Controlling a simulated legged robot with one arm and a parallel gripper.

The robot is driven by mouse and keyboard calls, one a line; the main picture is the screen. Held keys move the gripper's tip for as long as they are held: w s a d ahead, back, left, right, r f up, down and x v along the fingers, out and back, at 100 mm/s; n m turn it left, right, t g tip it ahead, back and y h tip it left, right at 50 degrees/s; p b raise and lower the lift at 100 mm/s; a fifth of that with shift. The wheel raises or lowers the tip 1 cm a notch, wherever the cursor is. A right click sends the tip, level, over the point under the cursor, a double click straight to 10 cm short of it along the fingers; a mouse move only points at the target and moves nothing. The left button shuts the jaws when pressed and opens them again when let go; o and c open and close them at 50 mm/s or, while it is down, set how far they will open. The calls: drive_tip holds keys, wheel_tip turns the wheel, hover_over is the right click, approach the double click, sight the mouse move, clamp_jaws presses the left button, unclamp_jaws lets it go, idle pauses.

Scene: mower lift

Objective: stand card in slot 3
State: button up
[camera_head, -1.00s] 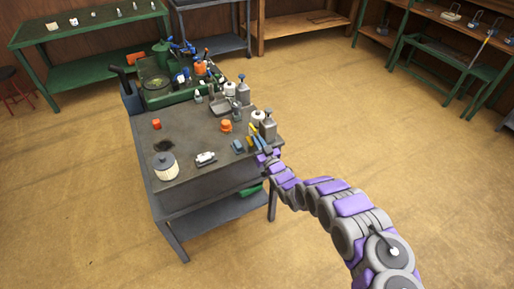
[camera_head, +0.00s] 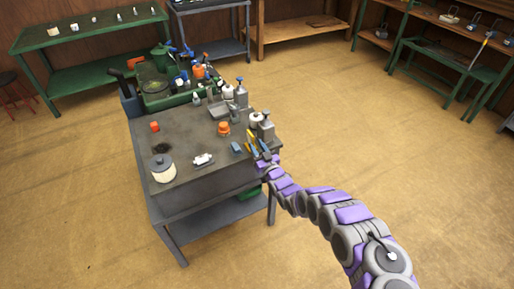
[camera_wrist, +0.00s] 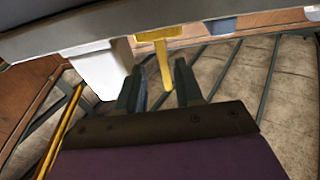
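My gripper (camera_head: 265,157) is at the right front corner of the grey workbench (camera_head: 195,142). In the wrist view my gripper (camera_wrist: 160,85) has its two dark fingers apart. A narrow yellow piece (camera_wrist: 163,62) shows in the gap between them, touching neither finger that I can see. In the head view small yellow (camera_head: 251,143) and blue (camera_head: 236,147) pieces stand by the gripper, too small to name. I cannot make out the card or a numbered slot; the arm may hide part of that corner.
Grey pump bottles (camera_head: 266,127), an orange-red item (camera_head: 223,129), a small white part (camera_head: 203,160) and a lidded round filter or pot (camera_head: 163,168) stand on the bench. A green tray (camera_head: 170,98) adjoins behind. The floor to the right is open.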

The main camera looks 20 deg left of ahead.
drive_tip(key=shift+a, duration=0.15)
drive_tip(key=shift+s+f, duration=0.1)
drive_tip(key=shift+s, duration=0.05)
drive_tip(key=shift+s+d+f, duration=0.1)
drive_tip(key=shift+s+d, duration=0.1)
drive_tip(key=shift+d, duration=0.05)
drive_tip(key=p+v, duration=0.2)
drive_tip(key=v, duration=0.9)
drive_tip(key=shift+d, duration=0.2)
drive_tip(key=shift+w, duration=0.15)
